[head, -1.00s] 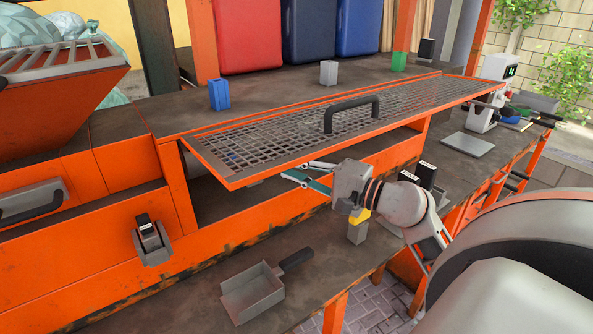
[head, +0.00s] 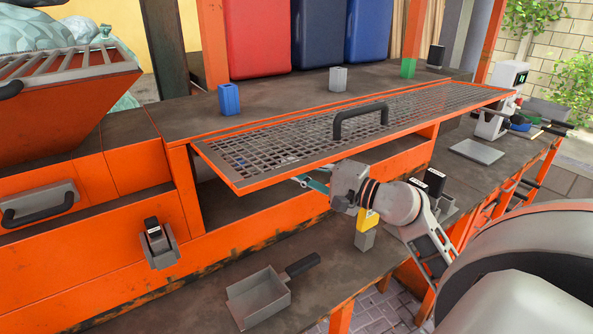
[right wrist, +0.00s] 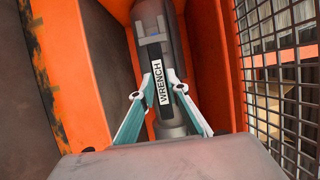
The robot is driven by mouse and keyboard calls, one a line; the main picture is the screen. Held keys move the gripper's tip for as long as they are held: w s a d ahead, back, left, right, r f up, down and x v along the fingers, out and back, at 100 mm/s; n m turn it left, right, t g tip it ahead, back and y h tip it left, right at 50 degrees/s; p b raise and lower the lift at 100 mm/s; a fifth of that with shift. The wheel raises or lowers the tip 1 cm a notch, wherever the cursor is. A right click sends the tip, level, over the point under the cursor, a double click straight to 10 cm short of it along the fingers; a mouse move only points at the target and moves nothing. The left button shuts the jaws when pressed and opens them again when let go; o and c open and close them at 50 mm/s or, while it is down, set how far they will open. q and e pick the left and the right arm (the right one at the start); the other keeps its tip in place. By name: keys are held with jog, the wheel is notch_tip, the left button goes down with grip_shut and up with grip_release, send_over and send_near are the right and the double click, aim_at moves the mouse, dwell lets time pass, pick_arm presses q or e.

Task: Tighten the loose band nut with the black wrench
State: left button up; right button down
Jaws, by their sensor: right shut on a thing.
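My right gripper (head: 303,181) reaches in under the front edge of the raised orange mesh guard (head: 242,184). In the right wrist view its two teal fingers (right wrist: 162,92) are shut on the black wrench (right wrist: 157,85), at its white "WRENCH" label. The wrench's grey forked head (right wrist: 150,38) points away from the gripper, with a bluish-grey block between its prongs that may be the band nut. A dark rounded cylinder lies behind the wrench. In the head view the wrench is hidden by the guard and my wrist. My left gripper is not in view.
Orange walls (right wrist: 100,70) flank the gripper closely, and mesh (right wrist: 285,95) stands at its right. On the lower bench are a grey scoop (head: 258,298) and a small block (head: 365,238) below my wrist. Blue (head: 229,99) and grey (head: 338,78) blocks stand on the upper deck.

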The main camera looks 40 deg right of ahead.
jog(key=shift+w, duration=1.35)
jog(key=shift+w+f+m+t+b, duration=0.15)
jog(key=shift+w+f+m+b, duration=0.2)
jog(key=shift+w+b, duration=0.3)
jog(key=shift+w+f+m+t+b, duration=0.2)
jog(key=shift+w+f+m+b, duration=0.25)
jog(key=shift+w, duration=0.25)
jog(key=shift+w+f+m+t+b, duration=0.15)
jog(key=shift+w+f+m+b, duration=0.15)
jog(key=shift+w+b, duration=0.35)
jog(key=shift+a+f+m+t+b, duration=0.15)
jog(key=shift+f+m+t+b, duration=0.15)
jog(key=shift+f+m+b, duration=0.5)
jog(key=shift+a+f+m, duration=0.1)
jog(key=shift+m, duration=0.4)
jog(key=shift+a+f+m+t+b, duration=0.15)
jog(key=shift+f+m+t+b, duration=0.25)
jog(key=shift+m, duration=0.1)
jog(key=shift+a+f+m, duration=0.3)
jog(key=shift+f+m, duration=0.05)
jog(key=shift+m, duration=0.45)
